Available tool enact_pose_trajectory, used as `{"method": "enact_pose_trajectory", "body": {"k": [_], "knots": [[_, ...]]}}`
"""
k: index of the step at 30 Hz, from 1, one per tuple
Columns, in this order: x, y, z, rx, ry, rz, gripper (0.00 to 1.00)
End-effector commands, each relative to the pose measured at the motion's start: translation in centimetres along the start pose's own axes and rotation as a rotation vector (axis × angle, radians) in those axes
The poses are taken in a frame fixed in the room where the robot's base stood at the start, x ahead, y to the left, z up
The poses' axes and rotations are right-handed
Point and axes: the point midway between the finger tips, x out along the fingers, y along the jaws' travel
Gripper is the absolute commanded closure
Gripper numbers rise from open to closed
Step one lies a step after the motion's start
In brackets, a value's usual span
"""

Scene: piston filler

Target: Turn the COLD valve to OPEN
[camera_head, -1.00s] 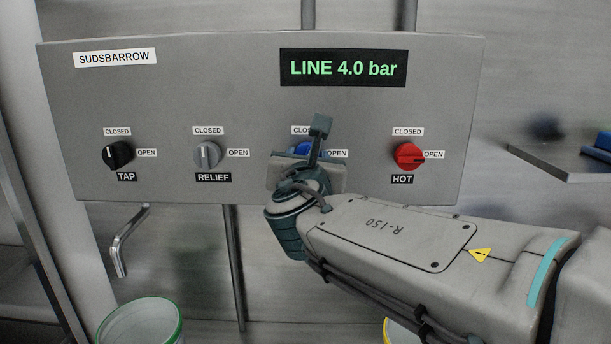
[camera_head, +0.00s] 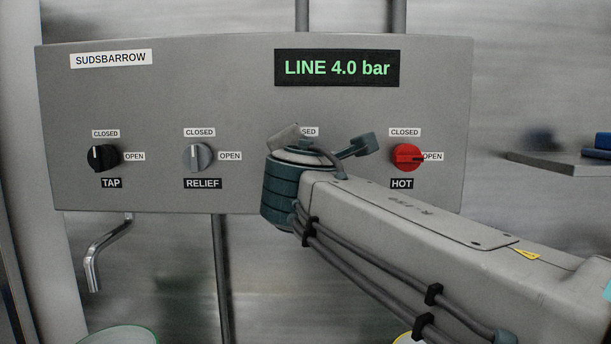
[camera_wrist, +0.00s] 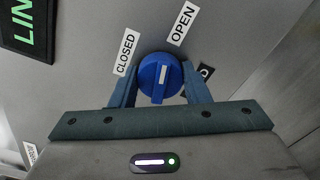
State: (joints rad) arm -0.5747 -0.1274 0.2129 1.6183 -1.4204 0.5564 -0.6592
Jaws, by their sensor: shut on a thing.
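The blue COLD valve knob (camera_wrist: 152,88) sits between the two teal fingers of my gripper (camera_wrist: 160,82) in the wrist view. The fingers are shut on its sides. The knob's white mark points up in that view, between the CLOSED label (camera_wrist: 125,52) and the OPEN label (camera_wrist: 182,22), closer to OPEN. In the head view my wrist covers the knob and most of its labels, and the fingers are hidden too.
The grey panel (camera_head: 150,100) also carries the black TAP knob (camera_head: 103,157), the grey RELIEF knob (camera_head: 197,157) and the red HOT knob (camera_head: 407,157), close right of my wrist. The display (camera_head: 337,68) reads LINE 4.0 bar. A spout (camera_head: 100,255) hangs below the panel.

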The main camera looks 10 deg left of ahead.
Motion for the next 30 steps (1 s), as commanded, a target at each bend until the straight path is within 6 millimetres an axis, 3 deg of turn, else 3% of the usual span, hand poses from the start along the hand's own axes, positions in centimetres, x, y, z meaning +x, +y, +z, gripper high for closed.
{"method": "enact_pose_trajectory", "body": {"k": [12,30], "knots": [[0.00,-0.22,-0.18,0.224,0.001,-0.001,0.81],[0.00,-0.12,-0.12,0.269,0.001,-0.002,0.81]]}}
